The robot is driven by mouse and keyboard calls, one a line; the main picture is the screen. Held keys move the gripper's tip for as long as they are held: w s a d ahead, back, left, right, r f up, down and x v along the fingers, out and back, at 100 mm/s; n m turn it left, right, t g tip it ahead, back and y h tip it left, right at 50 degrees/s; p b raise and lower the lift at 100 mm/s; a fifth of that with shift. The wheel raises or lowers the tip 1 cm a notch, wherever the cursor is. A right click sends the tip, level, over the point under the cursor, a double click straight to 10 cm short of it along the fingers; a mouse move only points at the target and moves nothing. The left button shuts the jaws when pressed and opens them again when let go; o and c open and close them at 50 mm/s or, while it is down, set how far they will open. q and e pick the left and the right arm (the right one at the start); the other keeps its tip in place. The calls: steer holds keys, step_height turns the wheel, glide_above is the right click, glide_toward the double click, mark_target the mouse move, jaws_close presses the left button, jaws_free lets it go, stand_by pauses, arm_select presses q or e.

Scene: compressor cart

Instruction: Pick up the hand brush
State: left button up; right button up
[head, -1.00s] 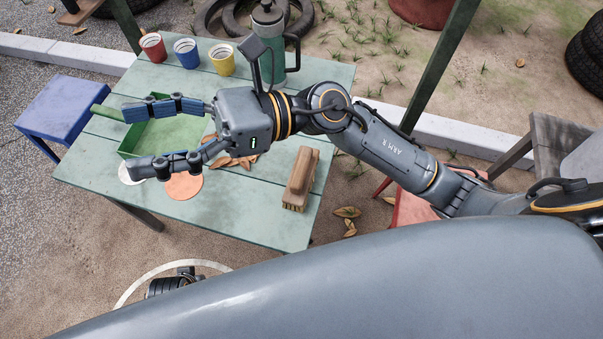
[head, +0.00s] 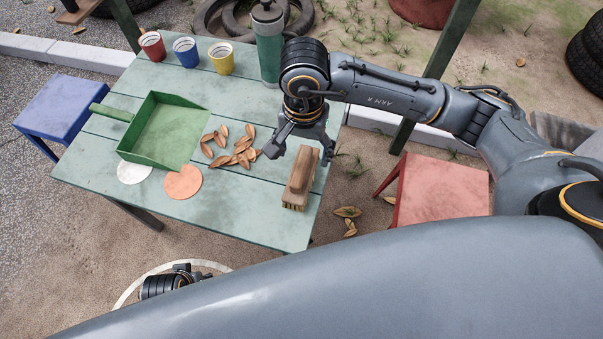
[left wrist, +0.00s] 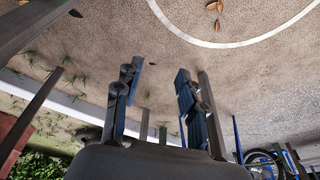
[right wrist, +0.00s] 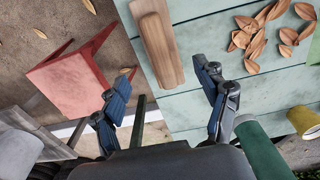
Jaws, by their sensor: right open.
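The hand brush (head: 301,178) lies on the right part of the green plank table, a brown wooden block with pale bristles at its near end. It also shows in the right wrist view (right wrist: 158,42), at top centre, beyond the fingertips. My right gripper (head: 300,150) points down above the table at the brush's far end. In the right wrist view its fingers (right wrist: 160,85) are spread apart with nothing between them. My left gripper (left wrist: 157,68) shows in the left wrist view with its fingers apart and empty, over sandy ground.
A green dustpan (head: 165,131), dry leaves (head: 232,148), a white disc (head: 134,172) and an orange disc (head: 183,182) lie left of the brush. A green flask (head: 269,50) and three cups (head: 186,52) stand behind. A red stool (head: 440,190) stands right of the table.

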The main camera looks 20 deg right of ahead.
mark_target(303, 164)
step_height(303, 164, down, 4)
steer(key=shift+a+f, duration=0.1)
steer(key=shift+f, duration=0.05)
step_height(303, 164, down, 4)
steer(key=shift+s+a+f+b, duration=0.1)
steer(key=shift+a+f+b, duration=0.1)
steer(key=shift+b, duration=0.3)
steer(key=shift+f, duration=0.35)
arm_select(q)
steer(key=r, duration=0.4)
steer(key=shift+w+r, duration=0.2)
arm_select(e)
steer(key=c, duration=1.2)
